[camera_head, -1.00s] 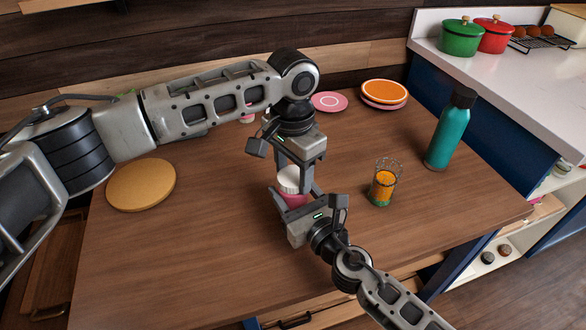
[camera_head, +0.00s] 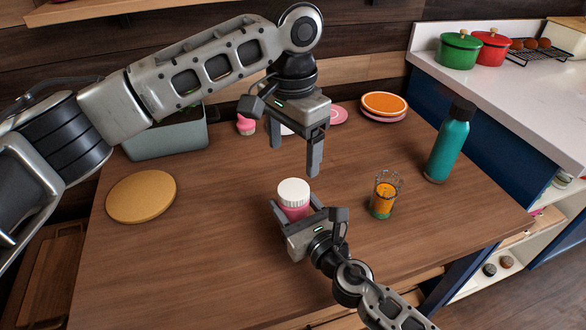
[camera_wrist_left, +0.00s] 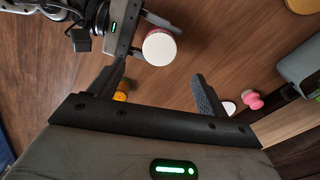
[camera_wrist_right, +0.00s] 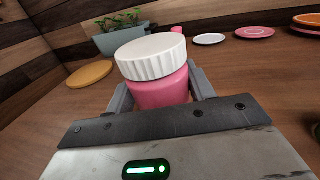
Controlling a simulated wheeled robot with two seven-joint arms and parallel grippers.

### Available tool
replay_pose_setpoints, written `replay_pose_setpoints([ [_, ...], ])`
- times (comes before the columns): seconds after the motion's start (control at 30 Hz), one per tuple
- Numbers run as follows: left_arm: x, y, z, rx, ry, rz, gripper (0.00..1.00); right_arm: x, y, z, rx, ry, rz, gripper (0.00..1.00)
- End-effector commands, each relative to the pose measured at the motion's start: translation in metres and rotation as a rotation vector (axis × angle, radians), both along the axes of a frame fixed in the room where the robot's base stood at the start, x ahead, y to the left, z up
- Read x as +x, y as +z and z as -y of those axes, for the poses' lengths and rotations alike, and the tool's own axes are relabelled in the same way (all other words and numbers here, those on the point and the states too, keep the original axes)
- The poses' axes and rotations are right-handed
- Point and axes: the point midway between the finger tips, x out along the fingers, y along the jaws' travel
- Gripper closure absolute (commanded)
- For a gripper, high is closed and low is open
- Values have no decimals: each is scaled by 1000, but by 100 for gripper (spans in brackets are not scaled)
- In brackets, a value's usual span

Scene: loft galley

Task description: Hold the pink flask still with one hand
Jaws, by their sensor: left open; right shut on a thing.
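The pink flask (camera_head: 295,210) stands upright on the wooden table, with its ribbed white lid (camera_head: 293,191) on. My right gripper (camera_head: 296,213) is shut around the flask's pink body from the front. In the right wrist view the flask (camera_wrist_right: 162,92) sits between the two fingers, its lid above them. My left gripper (camera_head: 294,160) is open and empty, raised above and behind the flask, its fingers pointing down and apart from the lid. The left wrist view shows the lid (camera_wrist_left: 159,48) from above, beyond the left fingers.
A glass of orange drink (camera_head: 384,195) stands right of the flask, with a teal bottle (camera_head: 448,145) farther right. A round wooden board (camera_head: 141,196) lies at left. A grey planter (camera_head: 170,138), a pink object (camera_head: 246,125) and stacked plates (camera_head: 384,105) are at the back. The front left table is clear.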

Motion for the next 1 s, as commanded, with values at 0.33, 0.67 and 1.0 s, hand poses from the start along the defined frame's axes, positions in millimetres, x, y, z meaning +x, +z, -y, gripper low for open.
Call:
replay_pose_setpoints([
  [0.33,0,34,0,0,-1,0,23,0,-2,1,-3,-1,-2,100],
  [0.67,0,34,0,0,-1,0,23,0,-1,1,-3,-1,-2,24],
  [1.0,0,34,0,0,0,0,23,-2,-1,1,-2,0,-1,21],
])
